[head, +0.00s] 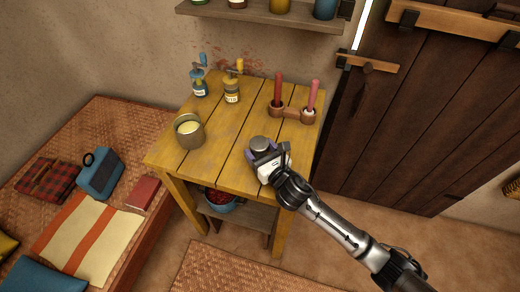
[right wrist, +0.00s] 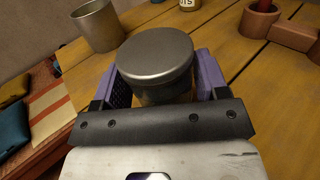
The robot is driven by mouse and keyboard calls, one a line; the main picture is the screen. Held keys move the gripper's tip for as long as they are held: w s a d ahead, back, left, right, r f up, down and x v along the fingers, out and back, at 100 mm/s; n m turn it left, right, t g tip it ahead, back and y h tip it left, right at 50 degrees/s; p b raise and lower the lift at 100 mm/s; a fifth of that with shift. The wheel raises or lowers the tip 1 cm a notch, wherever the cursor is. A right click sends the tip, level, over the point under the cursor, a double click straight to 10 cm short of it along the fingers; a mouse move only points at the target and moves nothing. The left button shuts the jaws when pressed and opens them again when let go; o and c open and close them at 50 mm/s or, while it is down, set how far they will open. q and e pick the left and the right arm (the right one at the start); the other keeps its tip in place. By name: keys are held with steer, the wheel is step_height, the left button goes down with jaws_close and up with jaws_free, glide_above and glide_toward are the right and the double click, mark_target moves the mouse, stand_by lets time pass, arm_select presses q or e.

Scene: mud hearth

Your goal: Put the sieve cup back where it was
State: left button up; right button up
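The sieve cup, which I take to be the round grey metal piece (right wrist: 156,58) with a flat top, sits upright between the purple finger pads of my right gripper (right wrist: 162,88). Both pads press close at its sides, and the gripper looks shut on it. In the head view the sieve cup (head: 260,144) and my right gripper (head: 268,157) are over the front right part of the yellow plank table (head: 222,150). I cannot tell whether its base touches the planks. A larger metal cup (head: 189,134) with pale yellow contents stands at the table's left. My left gripper is out of view.
A wooden holder (head: 291,113) with two red-handled tools is at the back right. Planks between cup and holder are clear. A bowl (head: 221,202) sits on the lower shelf.

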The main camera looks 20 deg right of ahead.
steer(key=o, duration=0.3)
steer(key=shift+r, duration=0.3)
steer(key=s, duration=0.3)
steer(key=s+d+p, duration=0.1)
steer(key=s, duration=0.3)
steer(key=s+d+p, duration=0.1)
steer(key=s, duration=0.2)
steer(key=shift+s+f, duration=0.1)
steer(key=shift+s, duration=0.05)
steer(key=shift+s+d, duration=0.1)
steer(key=shift+s, duration=0.65)
